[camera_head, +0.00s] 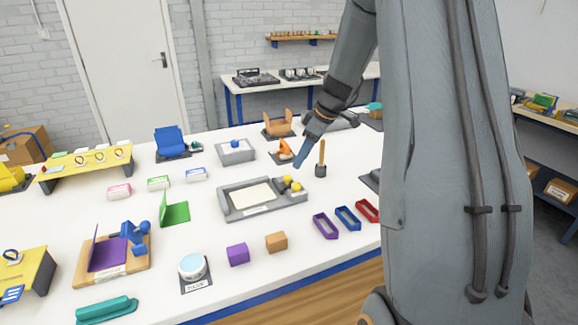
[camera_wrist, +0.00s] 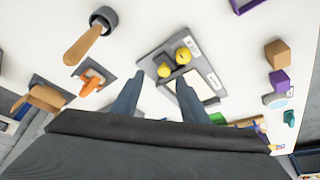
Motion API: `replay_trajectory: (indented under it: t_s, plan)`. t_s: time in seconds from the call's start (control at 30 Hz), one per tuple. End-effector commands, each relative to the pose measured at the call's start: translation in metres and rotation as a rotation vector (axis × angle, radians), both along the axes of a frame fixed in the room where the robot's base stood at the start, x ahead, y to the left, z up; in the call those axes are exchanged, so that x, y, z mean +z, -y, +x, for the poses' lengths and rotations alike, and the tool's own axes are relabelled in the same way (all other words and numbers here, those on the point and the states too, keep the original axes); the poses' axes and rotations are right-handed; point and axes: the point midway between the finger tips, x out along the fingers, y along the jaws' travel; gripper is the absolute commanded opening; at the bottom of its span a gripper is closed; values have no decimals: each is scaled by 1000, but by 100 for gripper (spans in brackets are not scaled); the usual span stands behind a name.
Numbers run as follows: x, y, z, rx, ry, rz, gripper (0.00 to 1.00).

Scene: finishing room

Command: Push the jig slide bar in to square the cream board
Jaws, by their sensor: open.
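The grey jig (camera_head: 232,211) lies on the white table in the head view, with the cream board (camera_head: 252,195) flat in its recess. Two yellow knobs (camera_head: 290,184) stand at the jig's right end; they also show in the wrist view (camera_wrist: 183,56). I cannot make out the slide bar's outline apart from the knobs. My gripper (camera_head: 299,164) is above the table, just behind the knobs and apart from them. In the wrist view its two fingers (camera_wrist: 158,100) are open and empty, and the right finger hides part of the board (camera_wrist: 202,86).
A wooden-handled tool (camera_head: 321,158) stands upright close right of my gripper. An orange piece (camera_head: 285,150) on a dark base is just behind it. Purple (camera_head: 323,226), blue (camera_head: 347,218) and red (camera_head: 367,210) frames lie in front right.

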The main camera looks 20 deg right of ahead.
Motion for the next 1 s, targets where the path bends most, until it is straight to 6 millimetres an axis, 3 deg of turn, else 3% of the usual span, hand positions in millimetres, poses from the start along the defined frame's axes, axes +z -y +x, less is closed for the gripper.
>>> replay_trajectory:
  t_s: [0.13, 0.4, 0.87, 1.0]
  plan:
    - [-20, -21, 8, 22, -6, 2, 40]
    - [-53, -32, 18, 25, -5, 0, 40]
    - [-64, -33, 21, 20, -2, 0, 40]
    - [-64, -33, 21, 20, -2, 0, 18]
